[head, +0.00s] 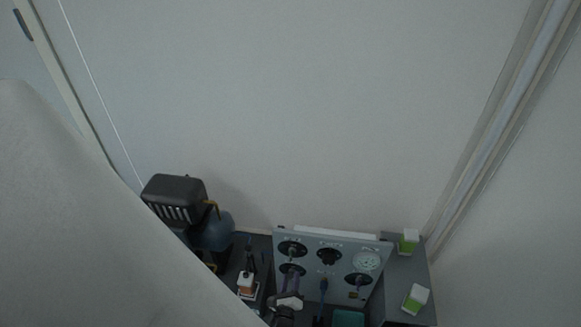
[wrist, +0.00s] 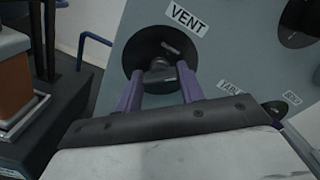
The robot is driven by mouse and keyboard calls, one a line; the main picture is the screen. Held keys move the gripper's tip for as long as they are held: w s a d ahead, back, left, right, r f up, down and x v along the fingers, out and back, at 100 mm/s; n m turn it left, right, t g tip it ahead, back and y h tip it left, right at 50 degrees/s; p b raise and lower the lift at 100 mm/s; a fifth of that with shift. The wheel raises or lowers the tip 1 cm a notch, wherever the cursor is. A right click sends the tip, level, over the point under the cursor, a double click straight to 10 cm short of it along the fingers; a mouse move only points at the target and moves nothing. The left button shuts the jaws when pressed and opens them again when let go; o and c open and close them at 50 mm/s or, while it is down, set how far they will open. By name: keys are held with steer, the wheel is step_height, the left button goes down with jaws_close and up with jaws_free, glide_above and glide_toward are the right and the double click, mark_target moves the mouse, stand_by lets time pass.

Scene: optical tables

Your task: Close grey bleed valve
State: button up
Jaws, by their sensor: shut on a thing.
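A grey panel (head: 318,243) with several round black dials stands at the lower middle of the head view. In the head view my gripper (head: 290,280) is at the panel's lower left dial. The fingers partly cover the knob, and its exact turn is hard to read.
A black and blue compressor (head: 175,195) stands left of the panel. Two green-and-white boxes (head: 409,242) (head: 416,298) lie to its right. An orange-and-white item (head: 246,284) is left of my gripper; a teal box (head: 348,318) is in front of the panel.

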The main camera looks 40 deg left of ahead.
steer(key=n, duration=0.9)
steer(key=shift+w+a+r, duration=0.1)
steer(key=shift+a, duration=0.05)
steer(key=shift+n, duration=0.4)
steer(key=o, duration=1)
